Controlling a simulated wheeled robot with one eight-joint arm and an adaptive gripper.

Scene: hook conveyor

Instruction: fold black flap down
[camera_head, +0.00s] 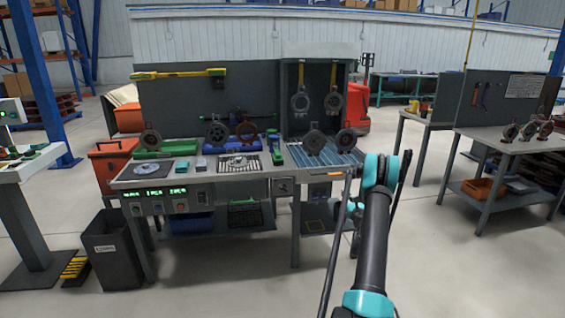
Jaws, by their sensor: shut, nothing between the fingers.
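I cannot pick out the black flap for certain. My arm (374,235) rises from the bottom right and bends at a teal joint in front of the bench's right end. My gripper cannot be made out; the arm hides what lies behind it.
The workbench (190,178) holds a green tray (166,149), several round parts and a blue slatted area (342,158). A black bin (109,257) stands at its front left. Another table (500,147) stands at the right. The floor between the tables is clear.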

